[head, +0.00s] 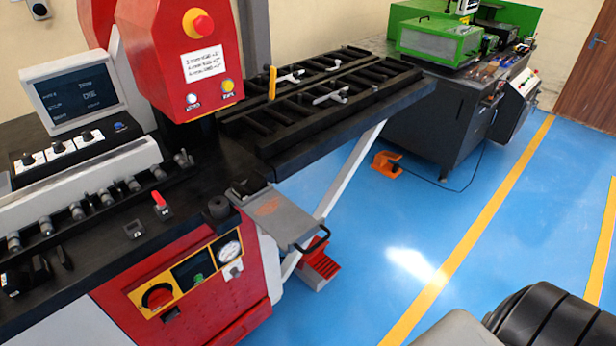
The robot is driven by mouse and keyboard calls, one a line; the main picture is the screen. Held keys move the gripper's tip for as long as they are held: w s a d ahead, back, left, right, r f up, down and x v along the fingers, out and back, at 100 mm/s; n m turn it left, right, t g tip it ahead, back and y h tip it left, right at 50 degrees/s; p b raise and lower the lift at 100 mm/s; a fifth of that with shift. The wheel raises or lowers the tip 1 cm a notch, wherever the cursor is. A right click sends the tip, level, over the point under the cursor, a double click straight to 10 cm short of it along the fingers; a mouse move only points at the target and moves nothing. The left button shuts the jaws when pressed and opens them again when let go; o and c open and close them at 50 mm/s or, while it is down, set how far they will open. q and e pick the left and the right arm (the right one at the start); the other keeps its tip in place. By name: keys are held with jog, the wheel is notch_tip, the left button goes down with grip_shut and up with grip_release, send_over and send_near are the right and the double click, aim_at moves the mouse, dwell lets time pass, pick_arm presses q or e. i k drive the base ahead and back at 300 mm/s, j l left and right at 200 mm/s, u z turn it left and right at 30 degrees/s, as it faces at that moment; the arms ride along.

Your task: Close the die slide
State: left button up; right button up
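The die slide appears to be the grey plate (280,218) at the front right corner of the red bending machine (195,290). It sticks out from the black bed over the floor. A black looped handle (313,240) is at its outer end. A black block sits at its inner end, and a reddish marking is on its top face. Neither gripper is in view, so nothing is seen touching the slide or its handle.
A black support table (350,100) with rails extends back right, on a slanted white leg (345,165). A red step-like part (320,265) stands low under the slide. A green machine (440,40) is behind. Blue floor (390,225) right of the slide is clear.

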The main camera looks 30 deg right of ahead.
aim_at(289, 225)
jog(key=z, duration=1.05)
jog(key=k+u, duration=0.2)
jog(key=i+l, duration=0.05)
jog(key=i, duration=0.05)
